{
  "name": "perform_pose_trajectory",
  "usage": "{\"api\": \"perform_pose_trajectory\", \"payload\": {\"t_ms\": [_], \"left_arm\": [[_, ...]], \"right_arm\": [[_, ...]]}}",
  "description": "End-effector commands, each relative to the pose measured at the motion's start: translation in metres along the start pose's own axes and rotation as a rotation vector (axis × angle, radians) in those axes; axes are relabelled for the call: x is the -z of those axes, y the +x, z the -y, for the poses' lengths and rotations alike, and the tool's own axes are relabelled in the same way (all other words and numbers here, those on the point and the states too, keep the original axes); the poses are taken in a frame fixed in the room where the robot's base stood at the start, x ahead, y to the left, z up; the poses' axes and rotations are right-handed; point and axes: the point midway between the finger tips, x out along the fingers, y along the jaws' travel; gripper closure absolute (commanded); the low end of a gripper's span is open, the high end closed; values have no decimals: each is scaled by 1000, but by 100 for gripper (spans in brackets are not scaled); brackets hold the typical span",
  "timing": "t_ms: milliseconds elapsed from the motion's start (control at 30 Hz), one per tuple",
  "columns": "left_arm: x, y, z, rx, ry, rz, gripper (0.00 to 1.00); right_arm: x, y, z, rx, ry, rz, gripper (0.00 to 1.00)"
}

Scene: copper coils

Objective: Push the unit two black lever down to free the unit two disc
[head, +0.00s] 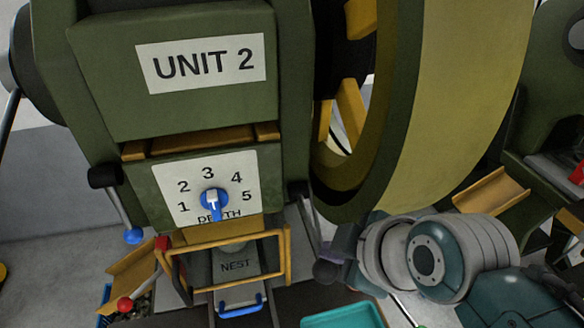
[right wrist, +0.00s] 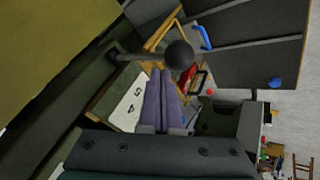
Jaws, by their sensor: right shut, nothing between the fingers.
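The machine labelled UNIT 2 (head: 207,62) fills the upper left of the head view. Its black lever is a thin rod from a dark pivot at the housing's right side, ending in a black ball knob (head: 325,271). The knob also shows large in the right wrist view (right wrist: 179,55). My right gripper (head: 338,250) has purple fingers, shut and empty, right beside the knob. In the right wrist view the fingertips (right wrist: 160,73) lie just below the knob and rod; contact cannot be told. I cannot make out the disc. My left gripper is not in view.
A DEPTH dial (head: 213,201) with a blue pointer is on the front, above a yellow guard frame (head: 287,255) around the NEST plate (head: 236,266). A blue-ball lever (head: 133,236) and a red ball (head: 125,304) are left. A large green wheel (head: 440,110) stands close above my right arm.

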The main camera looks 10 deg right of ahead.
Motion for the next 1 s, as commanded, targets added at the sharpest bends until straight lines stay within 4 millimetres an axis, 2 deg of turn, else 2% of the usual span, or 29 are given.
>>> {"api": "perform_pose_trajectory", "payload": {"t_ms": [1000], "left_arm": [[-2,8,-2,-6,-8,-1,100]], "right_arm": [[-6,8,6,1,0,0,100]]}}
